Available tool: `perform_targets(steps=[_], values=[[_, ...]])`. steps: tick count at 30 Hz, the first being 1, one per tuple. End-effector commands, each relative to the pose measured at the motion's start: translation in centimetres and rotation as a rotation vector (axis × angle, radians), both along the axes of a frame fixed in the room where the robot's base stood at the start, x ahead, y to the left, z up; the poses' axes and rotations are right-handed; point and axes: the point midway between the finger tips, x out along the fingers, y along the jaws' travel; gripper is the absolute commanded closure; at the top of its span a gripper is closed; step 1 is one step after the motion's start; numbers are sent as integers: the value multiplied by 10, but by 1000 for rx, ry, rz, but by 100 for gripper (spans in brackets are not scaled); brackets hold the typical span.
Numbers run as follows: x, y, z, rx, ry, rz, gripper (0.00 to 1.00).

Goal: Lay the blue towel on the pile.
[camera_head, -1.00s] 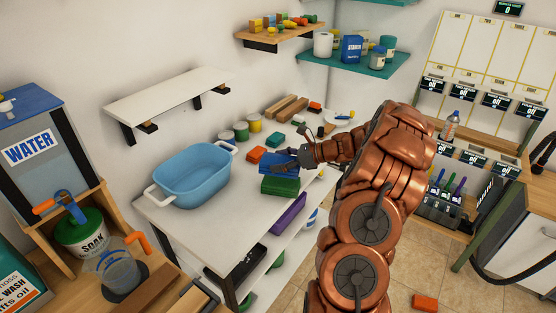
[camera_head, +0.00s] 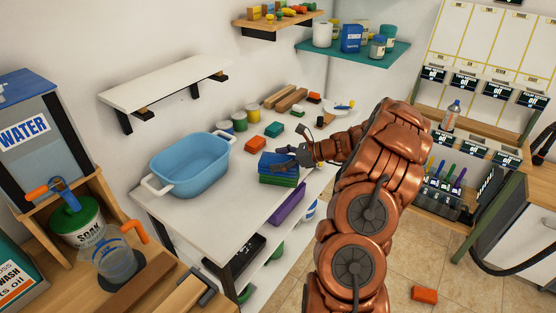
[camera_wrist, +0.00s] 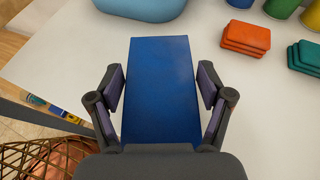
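The blue towel (camera_head: 272,160) lies flat on top of the green pile (camera_head: 278,181) at the right side of the white table, in the head view. It fills the middle of the wrist view (camera_wrist: 161,85) as a long blue slab. My gripper (camera_head: 290,157) is low over the towel. In the wrist view its two fingers (camera_wrist: 161,75) stand on either side of the towel, with white tabletop showing between each fingertip and the towel's edge. The gripper looks open around it. The pile beneath is hidden in the wrist view.
A blue tub (camera_head: 190,168) stands left on the table (camera_head: 215,205). Orange cloths (camera_head: 255,144) and teal cloths (camera_head: 274,130) lie behind the pile, near several cans (camera_head: 239,121). A purple item (camera_head: 288,205) is on the shelf below. Bare tabletop lies between tub and pile.

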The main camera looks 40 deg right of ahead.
Motion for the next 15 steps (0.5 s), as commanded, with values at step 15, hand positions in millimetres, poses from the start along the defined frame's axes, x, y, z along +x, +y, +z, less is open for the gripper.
perform_targets(steps=[15], values=[[-1, -1, 0, 0, 0, 0, 1]])
